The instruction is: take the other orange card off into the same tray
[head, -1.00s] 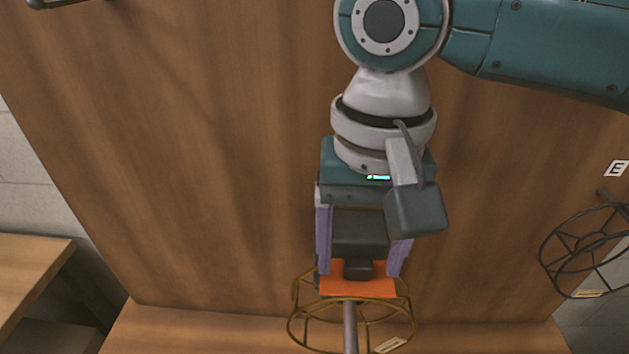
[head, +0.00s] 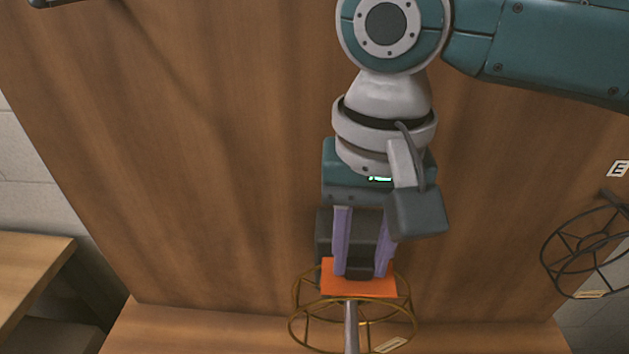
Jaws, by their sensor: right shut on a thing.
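The orange card (head: 358,287) sits at the top of a brass-coloured wire frame (head: 297,327), at the lower middle of the head view. A grey rod (head: 351,330) rises in the middle of the frame, just below the card. What exactly lies between the fingertips is partly hidden. My left gripper is not in view. No tray is in view.
A dark wire frame (head: 590,250) hangs or stands at the right edge, by a small sign marked E (head: 619,169). A wooden panel (head: 200,180) fills the background. A wooden ledge (head: 210,330) runs along the bottom, and a wooden table (head: 30,265) is at the left.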

